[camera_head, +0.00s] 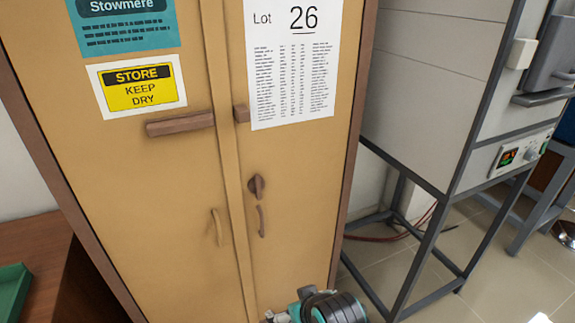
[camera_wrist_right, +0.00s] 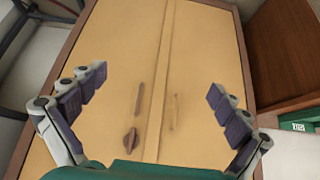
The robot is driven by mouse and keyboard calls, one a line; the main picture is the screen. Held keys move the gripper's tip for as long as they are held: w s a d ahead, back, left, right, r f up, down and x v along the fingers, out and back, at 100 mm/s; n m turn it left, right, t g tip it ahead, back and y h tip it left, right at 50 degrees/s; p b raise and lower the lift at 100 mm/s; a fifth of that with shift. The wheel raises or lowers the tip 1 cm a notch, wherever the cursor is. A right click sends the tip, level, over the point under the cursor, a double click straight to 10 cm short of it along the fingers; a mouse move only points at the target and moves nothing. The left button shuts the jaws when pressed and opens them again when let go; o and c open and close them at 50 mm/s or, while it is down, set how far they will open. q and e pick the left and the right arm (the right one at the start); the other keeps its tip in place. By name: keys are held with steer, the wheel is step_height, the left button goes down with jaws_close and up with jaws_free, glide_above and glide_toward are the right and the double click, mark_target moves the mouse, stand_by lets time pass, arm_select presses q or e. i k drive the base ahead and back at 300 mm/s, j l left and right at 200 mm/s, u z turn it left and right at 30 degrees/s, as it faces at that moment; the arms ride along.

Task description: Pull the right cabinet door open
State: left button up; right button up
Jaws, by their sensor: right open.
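The tan cabinet has two doors with a vertical strip between them. The right door (camera_head: 296,175) carries a dark turn knob (camera_head: 256,186) and a slim upright handle (camera_head: 261,221) below it. The left door (camera_head: 160,200) has its own handle (camera_head: 217,227). Both doors look shut. In the right wrist view the cabinet appears upside down, with the right door's handle (camera_wrist_right: 139,98) and knob (camera_wrist_right: 131,138) left of the strip. My right gripper (camera_wrist_right: 158,82) is open and empty, its fingers spread in front of the handles. Part of my right arm shows at the head view's bottom edge. My left gripper is out of view.
A wooden latch bar (camera_head: 180,123) crosses the left door, with a small block (camera_head: 241,113) beside it. A grey furnace (camera_head: 430,90) on a metal stand (camera_head: 425,250) stands to the right. A brown desk (camera_head: 40,260) is at the left.

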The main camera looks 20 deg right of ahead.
mark_target(282, 73)
steer(key=k+z, duration=0.1)
steer(key=z, duration=0.3)
steer(key=k+z, duration=0.1)
steer(key=z, duration=0.3)
steer(key=k+z, duration=0.1)
steer(key=z, duration=0.3)
steer(key=k+z, duration=0.1)
steer(key=z, duration=0.3)
